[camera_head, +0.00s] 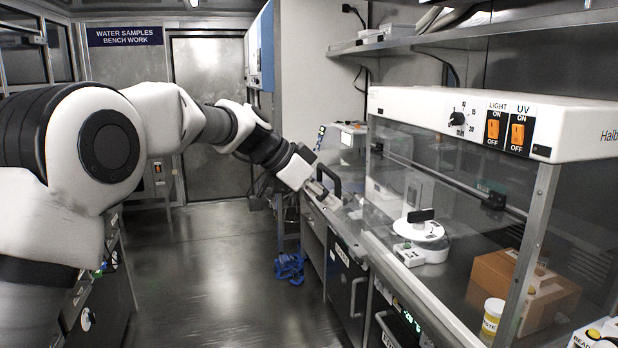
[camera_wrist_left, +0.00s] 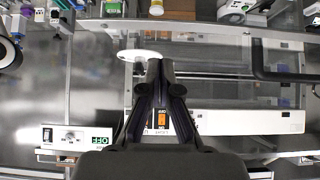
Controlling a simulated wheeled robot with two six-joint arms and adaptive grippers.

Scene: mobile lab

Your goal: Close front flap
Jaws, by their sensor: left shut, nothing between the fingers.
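The white-topped bench cabinet (camera_head: 470,112) stands at the right, with clear panels and orange LIGHT and UV switches. A clear panel, which looks like its front flap (camera_head: 440,165), hangs below the white top. A dark bar with a black knob (camera_head: 494,201) shows behind or along it; I cannot tell which. The lower front is open to the inside. My left gripper (camera_head: 327,184) is beyond the cabinet's far left end, apart from the flap. In the left wrist view its fingers (camera_wrist_left: 160,68) are together and empty, with the white cabinet top (camera_wrist_left: 240,122) behind them. My right gripper is not in view.
A shelf (camera_head: 450,38) runs above. The floor (camera_head: 220,270) left of the bench is clear, apart from a blue bundle (camera_head: 289,267).

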